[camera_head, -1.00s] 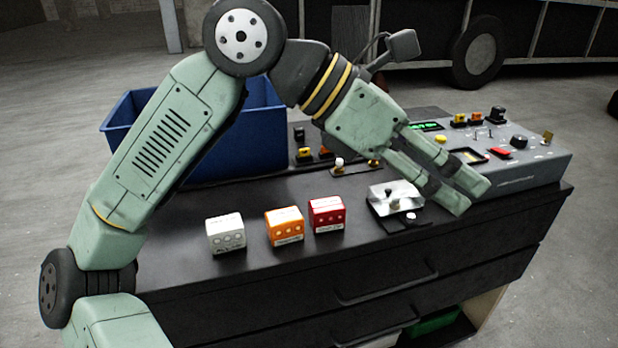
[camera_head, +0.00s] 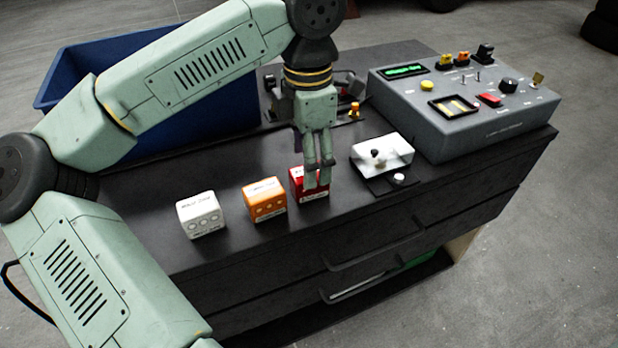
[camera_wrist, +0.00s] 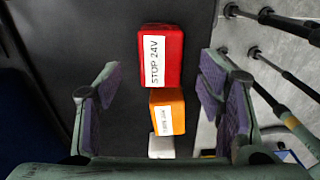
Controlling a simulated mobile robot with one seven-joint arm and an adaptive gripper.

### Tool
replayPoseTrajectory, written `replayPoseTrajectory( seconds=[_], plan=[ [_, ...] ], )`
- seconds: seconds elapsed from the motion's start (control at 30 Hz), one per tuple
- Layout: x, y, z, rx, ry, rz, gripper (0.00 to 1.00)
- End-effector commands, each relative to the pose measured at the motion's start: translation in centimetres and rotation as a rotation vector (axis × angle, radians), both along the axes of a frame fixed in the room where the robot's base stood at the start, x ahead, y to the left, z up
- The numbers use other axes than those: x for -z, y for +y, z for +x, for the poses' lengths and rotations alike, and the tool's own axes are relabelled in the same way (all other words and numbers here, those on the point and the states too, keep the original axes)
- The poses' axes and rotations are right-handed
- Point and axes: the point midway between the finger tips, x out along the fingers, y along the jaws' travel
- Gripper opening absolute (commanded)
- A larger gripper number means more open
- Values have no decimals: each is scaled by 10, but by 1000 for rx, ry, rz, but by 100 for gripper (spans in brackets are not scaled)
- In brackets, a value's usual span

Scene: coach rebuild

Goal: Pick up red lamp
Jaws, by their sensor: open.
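The red lamp is a small red block (camera_head: 298,184) with a white label, on the dark cabinet top. In the head view my gripper (camera_head: 318,180) points down in front of it and partly hides it. In the wrist view the red lamp (camera_wrist: 160,55), labelled "STOP 24V", lies ahead of and between the open fingers of my gripper (camera_wrist: 160,100). The fingers are apart and hold nothing. I cannot tell from the views how far above the lamp the fingertips are.
An orange block (camera_head: 264,200) and a white block (camera_head: 200,214) stand in a row left of the red lamp. A clear-covered switch box (camera_head: 395,150) is to the right. A grey control panel (camera_head: 450,125) stands behind it, and a blue bin (camera_head: 75,65) at the back left.

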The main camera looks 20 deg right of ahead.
Motion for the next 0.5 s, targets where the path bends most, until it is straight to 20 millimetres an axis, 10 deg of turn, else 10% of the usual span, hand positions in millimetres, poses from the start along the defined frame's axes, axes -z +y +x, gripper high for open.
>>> replayPoseTrajectory(
  seconds=[0.5],
  plan=[
    [44, -2, -1, 1, 0, -2, 62]
  ],
)
